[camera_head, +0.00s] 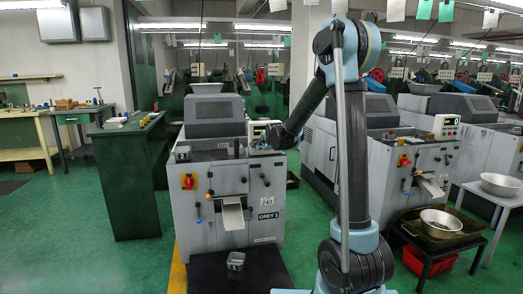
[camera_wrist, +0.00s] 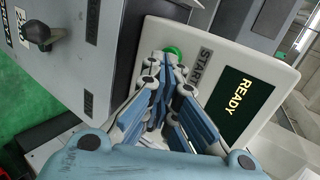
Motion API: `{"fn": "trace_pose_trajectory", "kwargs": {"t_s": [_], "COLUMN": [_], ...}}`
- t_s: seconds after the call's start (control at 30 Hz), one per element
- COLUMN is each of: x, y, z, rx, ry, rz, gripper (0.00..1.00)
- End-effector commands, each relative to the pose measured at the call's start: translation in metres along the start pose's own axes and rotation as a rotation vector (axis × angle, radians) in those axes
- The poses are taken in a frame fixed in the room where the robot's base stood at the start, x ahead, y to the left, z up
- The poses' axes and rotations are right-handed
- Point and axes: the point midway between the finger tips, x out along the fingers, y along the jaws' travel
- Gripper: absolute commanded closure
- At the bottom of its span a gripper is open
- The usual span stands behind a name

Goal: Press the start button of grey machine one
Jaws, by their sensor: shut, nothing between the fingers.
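Grey machine one (camera_head: 225,228), labelled GREY 1, stands left of centre in the head view. Its pale control box (camera_head: 258,126) sits at the upper right of its front, partly hidden by my arm. In the wrist view the box (camera_wrist: 290,72) shows a green button (camera_wrist: 173,51) beside the word START, and a dark screen (camera_wrist: 240,105) reading READY. My gripper (camera_wrist: 168,68) is shut and empty, its fingertips right at the lower edge of the green button and covering part of it. I cannot tell whether they touch it. My gripper (camera_head: 270,138) also shows in the head view at the box.
In the head view, a green cabinet (camera_head: 128,180) is left of the machine. A second grey machine (camera_head: 385,165) and a metal bowl (camera_head: 441,223) are at right. Green floor at left is clear.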

Motion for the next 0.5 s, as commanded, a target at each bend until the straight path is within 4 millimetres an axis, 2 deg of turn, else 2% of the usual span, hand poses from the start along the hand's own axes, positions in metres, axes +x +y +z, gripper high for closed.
{"fn": "trace_pose_trajectory", "kwargs": {"t_s": [0.5], "x": [0.019], "y": [-0.011], "z": [-0.001], "rx": [0.0], "ry": [0.0], "rz": [-0.001], "gripper": [1.0]}}
